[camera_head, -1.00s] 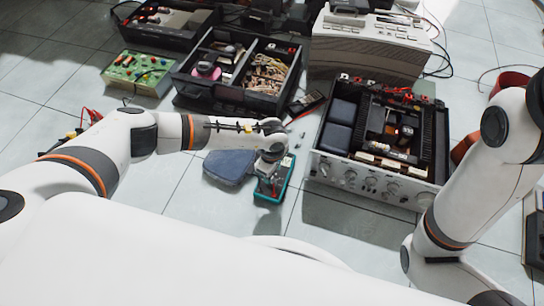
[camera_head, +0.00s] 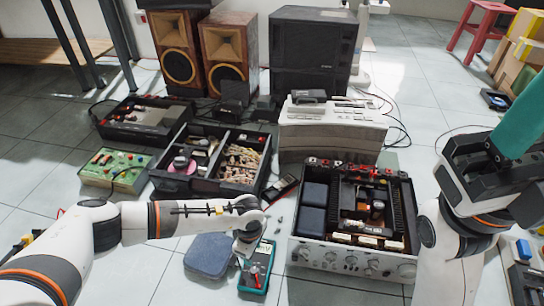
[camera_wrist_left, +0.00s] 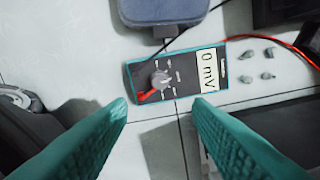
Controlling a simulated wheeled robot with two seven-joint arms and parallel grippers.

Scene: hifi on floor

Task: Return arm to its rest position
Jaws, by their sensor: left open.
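My left arm (camera_head: 150,220) reaches in from the left in the head view, its wrist bent down over a teal-edged multimeter (camera_head: 257,270) on the floor. In the left wrist view, my left gripper (camera_wrist_left: 160,104) is open, its two teal fingers wide apart with nothing between the tips. The multimeter (camera_wrist_left: 181,77) lies beyond the fingertips, its display reading 0 mV and its dial showing a red pointer. My right gripper (camera_head: 515,135) is raised at the right edge of the head view. A teal finger shows, but its opening is hidden or cut off.
An opened amplifier (camera_head: 355,263) stands right of the multimeter. A dark blue case (camera_head: 208,256) lies left of it. Behind are a divided black box (camera_head: 190,185), a green circuit board (camera_head: 115,170) and a beige unit (camera_head: 333,130). Several small parts (camera_wrist_left: 268,64) lie near the meter.

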